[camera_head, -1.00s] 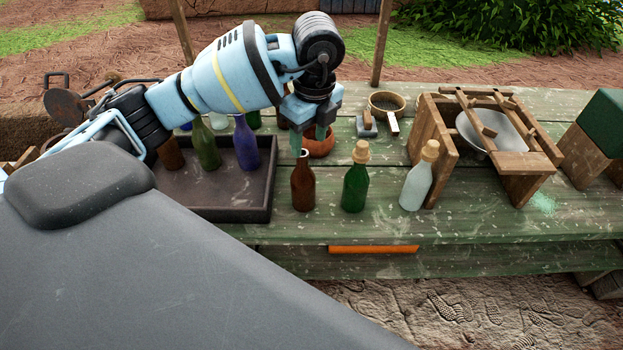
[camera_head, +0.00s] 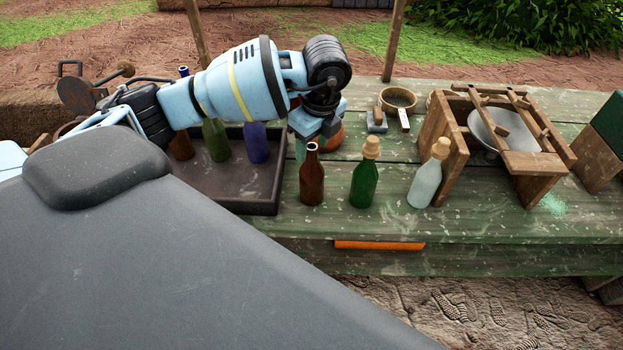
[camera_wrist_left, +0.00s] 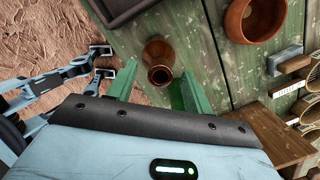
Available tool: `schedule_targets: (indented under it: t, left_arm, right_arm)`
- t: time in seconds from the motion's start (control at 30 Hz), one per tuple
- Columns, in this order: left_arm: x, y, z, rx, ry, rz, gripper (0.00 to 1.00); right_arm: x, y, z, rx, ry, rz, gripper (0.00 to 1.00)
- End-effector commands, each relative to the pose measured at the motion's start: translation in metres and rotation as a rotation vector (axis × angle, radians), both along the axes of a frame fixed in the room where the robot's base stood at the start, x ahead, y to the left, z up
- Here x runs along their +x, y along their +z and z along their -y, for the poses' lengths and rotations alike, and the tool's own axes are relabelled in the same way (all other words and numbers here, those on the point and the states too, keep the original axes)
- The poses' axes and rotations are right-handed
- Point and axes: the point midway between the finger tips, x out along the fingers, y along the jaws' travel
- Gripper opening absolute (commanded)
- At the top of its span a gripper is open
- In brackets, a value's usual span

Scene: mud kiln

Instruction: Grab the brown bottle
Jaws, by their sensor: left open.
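The brown bottle (camera_head: 312,180) stands upright and uncorked on the green wooden table (camera_head: 480,220), just right of a dark tray. My left gripper (camera_head: 312,145) is open and empty, pointing down at the bottle's neck from behind it. In the left wrist view the brown bottle (camera_wrist_left: 160,62) shows neck-first between the two green fingers (camera_wrist_left: 155,88), slightly beyond their tips. No contact is visible. My right gripper cannot be made out.
A corked green bottle (camera_head: 364,182) and a corked clear bottle (camera_head: 428,180) stand to the right. The dark tray (camera_head: 235,200) with several bottles is left. A clay bowl (camera_head: 333,138) sits behind the brown bottle. A wooden frame (camera_head: 440,135) stands further right.

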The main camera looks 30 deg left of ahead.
Motion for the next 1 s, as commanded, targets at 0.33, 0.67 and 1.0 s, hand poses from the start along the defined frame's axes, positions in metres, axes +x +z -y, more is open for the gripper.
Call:
schedule_targets:
  t: [0.33, 0.67, 1.0]
  left_arm:
    - [0.0, -0.018, -0.003, 0.0, 0.0, 0.0, 0.51]
    - [0.001, -0.018, -0.003, 0.0, 0.0, 0.001, 0.2]
    - [0.001, -0.017, -0.003, 0.0, 0.0, 0.002, 0.0]
  right_arm:
    - [-0.001, -0.001, 0.0, 0.0, -0.001, -0.002, 0.78]
    - [-0.001, -0.001, 0.0, 0.0, -0.001, -0.002, 0.78]
    - [-0.001, -0.001, 0.0, 0.0, -0.001, -0.002, 0.78]
